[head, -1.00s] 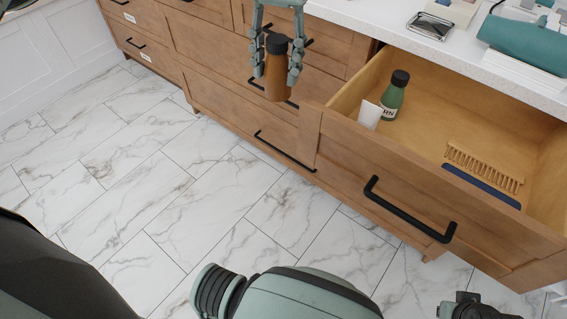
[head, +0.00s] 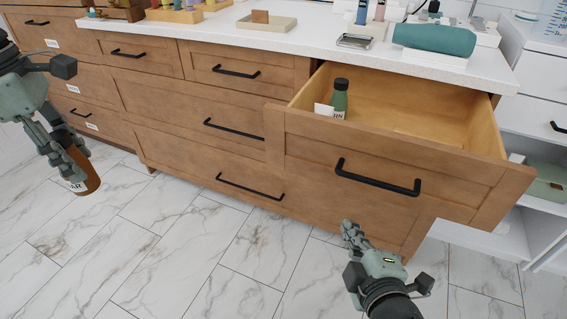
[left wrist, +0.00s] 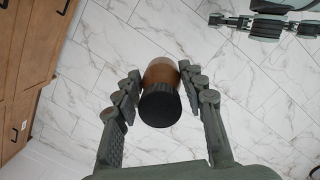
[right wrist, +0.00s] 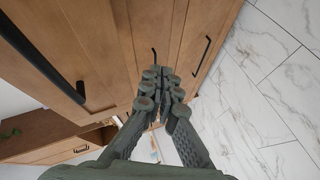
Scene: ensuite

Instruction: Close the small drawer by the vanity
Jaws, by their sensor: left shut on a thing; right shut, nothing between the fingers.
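The open drawer (head: 455,180) sticks out from the wooden vanity at right, its front facing me with a black bar handle (head: 375,178). My left gripper (head: 62,158) is shut on a brown bottle (head: 82,172), held over the floor at far left; the bottle also shows in the left wrist view (left wrist: 162,72), dark cap toward the camera. My right gripper (head: 347,226) is shut and empty, below and in front of the drawer front, apart from its handle.
The white countertop (head: 300,40) holds a teal rolled towel (head: 434,39), a metal soap dish (head: 355,41) and a tray (head: 266,23). Other vanity drawers left of the open one are shut. White shelving (head: 540,215) stands at right. The marble floor (head: 190,245) in front is clear.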

